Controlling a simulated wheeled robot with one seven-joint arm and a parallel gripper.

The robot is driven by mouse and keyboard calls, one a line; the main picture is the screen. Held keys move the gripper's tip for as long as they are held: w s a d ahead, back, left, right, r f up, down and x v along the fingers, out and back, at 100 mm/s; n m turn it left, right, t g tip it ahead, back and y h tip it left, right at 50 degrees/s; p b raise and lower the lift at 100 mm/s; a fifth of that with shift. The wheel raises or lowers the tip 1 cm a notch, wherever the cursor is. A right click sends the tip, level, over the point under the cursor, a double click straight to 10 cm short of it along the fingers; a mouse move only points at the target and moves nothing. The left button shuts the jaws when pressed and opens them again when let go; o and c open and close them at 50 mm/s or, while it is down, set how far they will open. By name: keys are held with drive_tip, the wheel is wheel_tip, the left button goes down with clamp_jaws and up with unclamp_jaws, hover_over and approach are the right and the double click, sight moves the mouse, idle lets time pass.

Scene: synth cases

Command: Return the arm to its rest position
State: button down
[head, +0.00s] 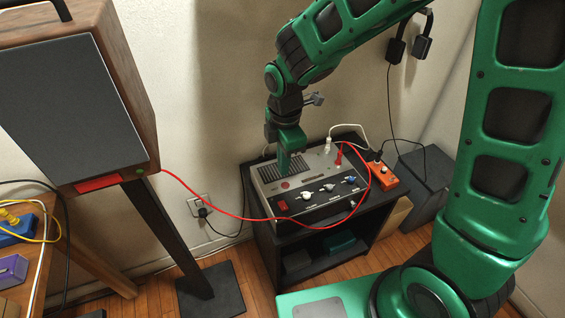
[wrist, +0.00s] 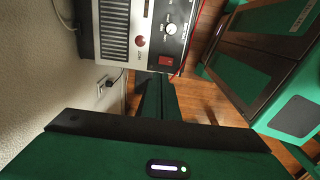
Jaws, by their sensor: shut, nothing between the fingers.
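My gripper (head: 284,168) points down at the left part of the grey amplifier box (head: 315,178), over its vent grille. Its green fingers are together with nothing between them. In the wrist view the gripper (wrist: 154,82) shows in front of the amplifier's front panel (wrist: 150,50), which has a red switch and knobs. I cannot tell whether the fingertips touch the box. My green arm reaches in from the upper right, bent at the elbow and wrist.
The amplifier stands on a small black table (head: 262,228) against the wall, with an orange pedal (head: 384,178) beside it. A red cable (head: 228,214) runs to the speaker (head: 75,105) at left. Headphones (head: 410,45) hang on the wall. A dark box (head: 425,175) stands at right.

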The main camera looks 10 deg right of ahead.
idle(0.4)
drive_tip(key=s+d+r+m, duration=0.35)
drive_tip(key=d+m, duration=0.25)
drive_tip(key=d, duration=0.3)
drive_tip(key=s+d+r+m, duration=0.2)
drive_tip(key=d+r+m, duration=0.25)
drive_tip(key=d, duration=0.45)
drive_tip(key=s+d+r+m, duration=0.1)
drive_tip(key=s+d+m, duration=0.4)
drive_tip(key=s+m, duration=0.3)
drive_tip(key=s+d+r+m, duration=0.1)
drive_tip(key=s+d+m, duration=0.5)
drive_tip(key=s+m, duration=0.2)
drive_tip(key=shift+s+d+r+g, duration=0.25)
drive_tip(key=shift+s+r+g, duration=0.15)
drive_tip(key=shift+s, duration=0.05)
